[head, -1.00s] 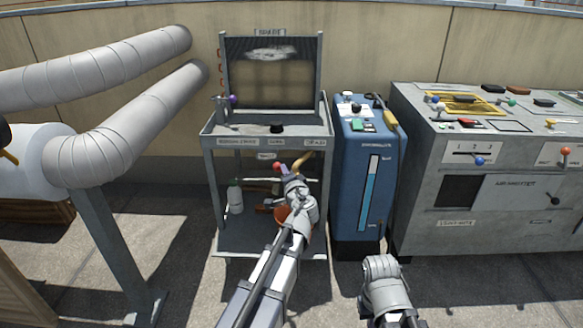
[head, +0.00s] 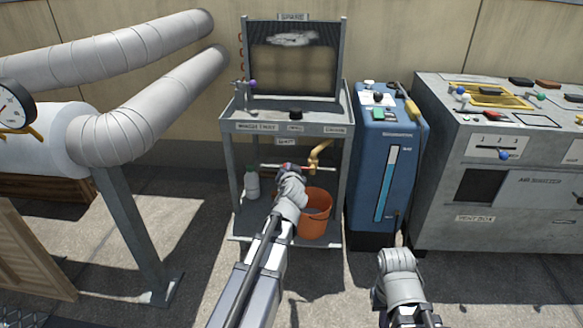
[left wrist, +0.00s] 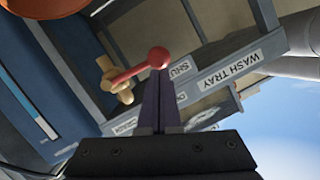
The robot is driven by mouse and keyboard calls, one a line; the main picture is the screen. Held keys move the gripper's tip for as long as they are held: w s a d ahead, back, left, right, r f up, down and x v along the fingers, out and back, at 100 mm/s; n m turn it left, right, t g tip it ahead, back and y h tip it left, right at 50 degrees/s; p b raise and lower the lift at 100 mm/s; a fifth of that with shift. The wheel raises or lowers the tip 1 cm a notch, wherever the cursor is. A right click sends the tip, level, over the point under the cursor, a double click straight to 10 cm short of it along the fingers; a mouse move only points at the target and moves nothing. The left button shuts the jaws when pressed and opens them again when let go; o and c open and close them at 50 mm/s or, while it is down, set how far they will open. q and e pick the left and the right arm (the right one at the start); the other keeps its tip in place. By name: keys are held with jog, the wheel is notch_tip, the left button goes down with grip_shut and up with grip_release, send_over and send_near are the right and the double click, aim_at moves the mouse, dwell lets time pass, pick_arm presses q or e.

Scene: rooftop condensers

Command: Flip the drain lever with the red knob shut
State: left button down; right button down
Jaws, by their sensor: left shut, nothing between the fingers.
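The red knob (left wrist: 158,57) sits on the end of a red lever arm in the left wrist view. The lever joins a brass drain valve (left wrist: 113,82) to the left in that view. My left gripper (left wrist: 159,73) is shut with nothing in it, its fingertips right at the red knob; I cannot tell whether they touch. In the head view, the brass pipe (head: 316,158) shows under the wash tray, and my left wrist hides most of the lever. A SHUT label (head: 286,142) is above it on the cart. My right arm shows at lower right, but not its fingers.
An orange bucket (head: 319,217) and a white bottle (head: 252,183) stand on the cart's lower shelf (head: 247,238). A blue tank unit (head: 372,205) stands close right of the cart. A grey console (head: 447,185) is farther right. Pipes and a post (head: 130,225) stand at left.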

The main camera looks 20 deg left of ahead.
pick_arm(q)
jog(key=shift+a+f, duration=0.15)
jog(key=shift+f, duration=0.1)
pick_arm(e)
jog(key=shift+f, duration=0.25)
pick_arm(q)
jog(key=shift+s+r, duration=0.1)
pick_arm(e)
jog(key=shift+r, duration=0.15)
